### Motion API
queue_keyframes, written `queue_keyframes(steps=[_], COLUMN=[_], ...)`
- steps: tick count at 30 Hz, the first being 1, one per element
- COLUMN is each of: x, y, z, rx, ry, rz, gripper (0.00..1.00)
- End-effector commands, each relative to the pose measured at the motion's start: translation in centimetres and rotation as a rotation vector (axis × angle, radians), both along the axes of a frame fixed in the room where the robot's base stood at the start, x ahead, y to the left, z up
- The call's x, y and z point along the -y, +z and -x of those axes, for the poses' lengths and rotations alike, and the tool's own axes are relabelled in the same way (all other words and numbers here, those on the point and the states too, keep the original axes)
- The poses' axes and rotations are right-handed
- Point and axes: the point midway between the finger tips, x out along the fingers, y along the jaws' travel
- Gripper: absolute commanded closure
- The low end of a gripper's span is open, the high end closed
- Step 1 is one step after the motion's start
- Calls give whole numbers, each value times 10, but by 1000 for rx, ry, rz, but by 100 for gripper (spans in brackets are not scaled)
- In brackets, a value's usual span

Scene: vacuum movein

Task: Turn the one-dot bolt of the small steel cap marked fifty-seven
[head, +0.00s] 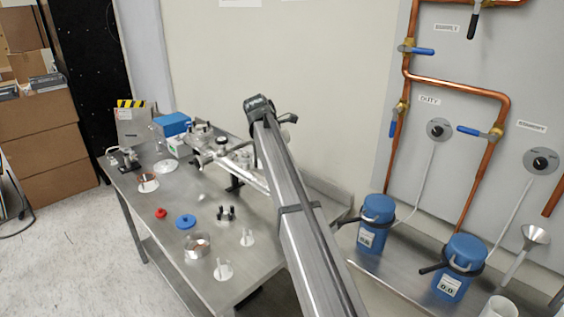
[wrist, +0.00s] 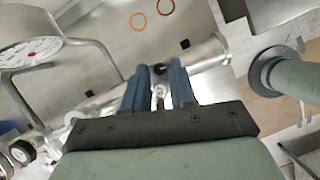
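In the wrist view my gripper (wrist: 160,72) has its two blue fingers apart, with a visible gap. A small bright metal part, bolt-like, (wrist: 159,92) shows between the fingers; I cannot tell whether they touch it. A horizontal steel tube (wrist: 208,54) passes just beyond the fingertips. In the head view the steel pipework (head: 222,150) lies on the bench behind my arm, and I cannot make out my fingers there. No marking fifty-seven and no one-dot bolt can be read in either view.
The steel bench (head: 165,205) carries a blue ring (head: 185,221), a red part (head: 161,213), a cup (head: 197,246) and several small stands. Blue canisters (head: 376,222) stand at the right. A round dial (wrist: 28,52) and copper rings (wrist: 138,21) show in the wrist view.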

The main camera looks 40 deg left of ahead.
Motion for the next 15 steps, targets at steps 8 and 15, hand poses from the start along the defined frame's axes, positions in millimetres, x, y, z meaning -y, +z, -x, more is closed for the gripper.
queue_keyframes(steps=[8,15], x=[1,1], y=[-11,-11], z=[-4,-4], rx=[0,0], ry=[0,0], rz=[-1,-1], gripper=[74,75])
